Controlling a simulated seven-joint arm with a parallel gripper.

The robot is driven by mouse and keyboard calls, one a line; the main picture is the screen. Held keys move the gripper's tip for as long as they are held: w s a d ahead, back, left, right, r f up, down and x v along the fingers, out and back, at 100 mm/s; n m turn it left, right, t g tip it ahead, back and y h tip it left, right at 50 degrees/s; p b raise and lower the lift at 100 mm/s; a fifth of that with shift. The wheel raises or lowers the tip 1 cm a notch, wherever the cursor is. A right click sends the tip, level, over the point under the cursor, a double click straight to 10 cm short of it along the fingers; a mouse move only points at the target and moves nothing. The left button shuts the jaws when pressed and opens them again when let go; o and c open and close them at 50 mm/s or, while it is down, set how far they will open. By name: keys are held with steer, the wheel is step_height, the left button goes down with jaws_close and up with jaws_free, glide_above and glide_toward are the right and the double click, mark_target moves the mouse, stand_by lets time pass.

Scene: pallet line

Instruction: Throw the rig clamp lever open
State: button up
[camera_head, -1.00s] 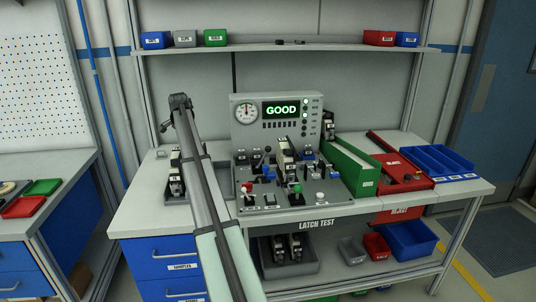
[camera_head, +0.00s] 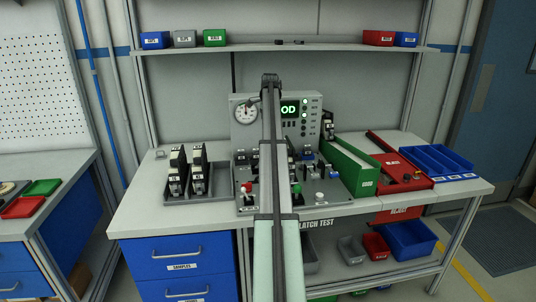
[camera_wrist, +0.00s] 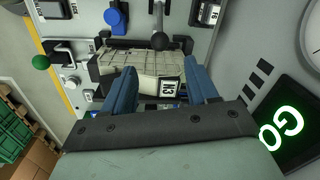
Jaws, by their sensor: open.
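My gripper (camera_wrist: 160,72) is open in the wrist view, its two blue fingers pointing at a pale, boxy unit (camera_wrist: 140,72) on the test rig. The unit lies between and beyond the fingers; I cannot tell whether they touch it. A blue knob (camera_wrist: 117,20) and a green ball knob (camera_wrist: 40,62) also show. No label marks which one is the clamp lever. In the head view my arm hides the gripper and most of the unit; the rig's grey panel (camera_head: 248,208) shows around it.
The gauge and display housing (camera_head: 315,122) stands behind the rig. A tray (camera_head: 222,196) of upright units is at left. A green bin (camera_head: 345,165), a red case (camera_head: 405,178) and blue trays (camera_head: 440,165) stand at right. A shelf (camera_head: 340,47) runs above.

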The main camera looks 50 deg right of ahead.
steer(key=f, duration=1.3)
steer(key=shift+w+d, duration=0.15)
steer(key=shift+w, duration=0.2)
steer(key=shift+r, duration=0.1)
jaws_close()
